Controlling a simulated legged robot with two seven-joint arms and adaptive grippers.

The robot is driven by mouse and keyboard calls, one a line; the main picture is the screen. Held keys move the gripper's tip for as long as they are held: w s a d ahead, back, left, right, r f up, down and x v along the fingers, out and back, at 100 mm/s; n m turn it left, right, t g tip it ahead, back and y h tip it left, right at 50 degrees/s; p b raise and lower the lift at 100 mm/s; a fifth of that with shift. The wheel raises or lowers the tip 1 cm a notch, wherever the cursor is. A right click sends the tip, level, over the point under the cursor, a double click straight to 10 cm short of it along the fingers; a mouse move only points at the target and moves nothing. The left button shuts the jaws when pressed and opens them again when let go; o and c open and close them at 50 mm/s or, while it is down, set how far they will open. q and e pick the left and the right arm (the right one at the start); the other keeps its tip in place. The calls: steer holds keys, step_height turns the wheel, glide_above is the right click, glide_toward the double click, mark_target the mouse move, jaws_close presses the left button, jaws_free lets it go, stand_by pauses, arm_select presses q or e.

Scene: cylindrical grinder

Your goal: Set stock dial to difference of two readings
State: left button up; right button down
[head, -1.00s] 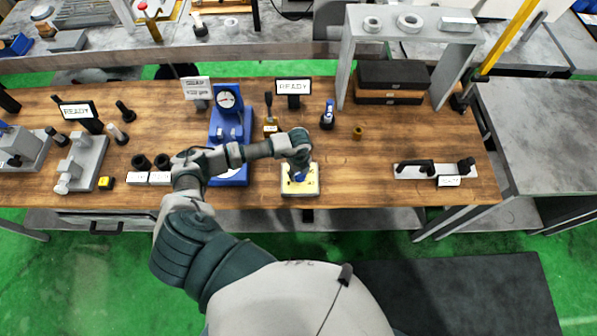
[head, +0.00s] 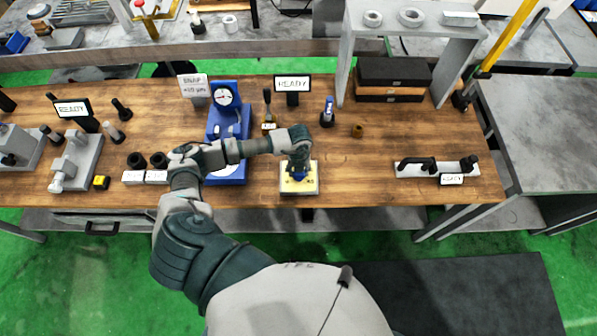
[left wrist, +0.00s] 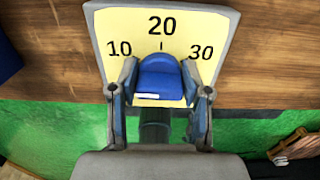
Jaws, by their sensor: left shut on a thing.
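The stock dial (head: 312,186) is a pale yellow plate in a grey frame near the front edge of the bench. In the left wrist view the dial plate (left wrist: 206,32) shows the marks 10, 20 and 30. Its blue knob (left wrist: 158,78) sits below the 20, with a white line on it. My left gripper (left wrist: 159,98) is shut on the blue knob, one finger on each side. In the head view my left gripper (head: 298,168) covers most of the knob. A dial gauge (head: 223,96) on a blue stand (head: 226,125) is left of it; its reading is too small to tell. My right gripper is not seen.
A white sign (head: 194,85) stands beside the gauge, its text hard to read. READY signs (head: 293,83) stand behind the dial and at left. A black-handled bar (head: 437,168) lies right. The wood between is mostly clear.

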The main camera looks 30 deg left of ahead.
arm_select(q)
steer(key=m+b, duration=0.1)
steer(key=m, duration=0.1)
steer(key=shift+w+f+m, duration=0.1)
steer(key=shift+w+m, duration=0.05)
steer(key=shift+m, duration=0.25)
steer(key=m+b, duration=0.2)
steer(key=shift+d+m, duration=0.1)
steer(key=shift+m, duration=0.3)
steer(key=m+b, duration=0.2)
steer(key=m, duration=0.1)
steer(key=shift+d+m, duration=0.1)
steer(key=shift+m, duration=0.2)
steer(key=m+b, duration=0.2)
steer(key=m, duration=0.1)
steer(key=shift+m+b, duration=0.3)
steer(key=shift+b, duration=0.05)
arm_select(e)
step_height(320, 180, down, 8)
arm_select(q)
steer(key=m+b, duration=0.3)
steer(key=m, duration=0.1)
steer(key=shift+d+m, duration=0.15)
steer(key=shift+m, duration=0.45)
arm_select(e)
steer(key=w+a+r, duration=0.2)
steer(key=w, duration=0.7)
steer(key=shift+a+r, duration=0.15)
arm_select(q)
steer(key=o, duration=1.1)
